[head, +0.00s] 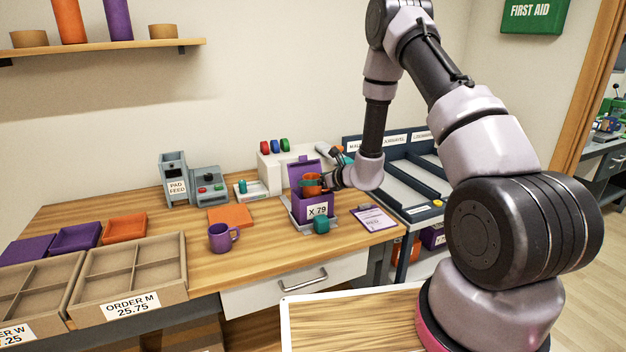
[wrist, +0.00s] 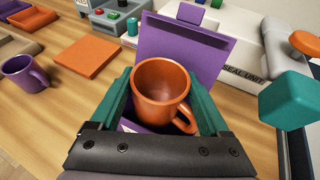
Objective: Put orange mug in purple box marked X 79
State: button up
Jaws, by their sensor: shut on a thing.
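The orange mug (wrist: 160,84) is upright between the green fingers of my gripper (wrist: 160,100), which is shut on it, with its handle toward the lower right in the wrist view. In the head view the orange mug (head: 311,184) is at the mouth of the purple box (head: 302,207) marked X 79. The box's lid (head: 304,170) stands open at the back. In the wrist view the purple lid (wrist: 183,52) rises behind the mug. Whether the mug touches the box floor is hidden.
A purple mug (head: 222,237) stands on the table to the left, near an orange flat square (head: 231,215). A teal block (head: 321,225) sits before the box. A clipboard (head: 372,218) lies to its right. The white seal unit (head: 275,171) stands behind.

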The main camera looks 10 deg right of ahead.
jog(key=shift+f, duration=0.35)
jog(key=o, duration=1.4)
jog(key=shift+r, duration=0.1)
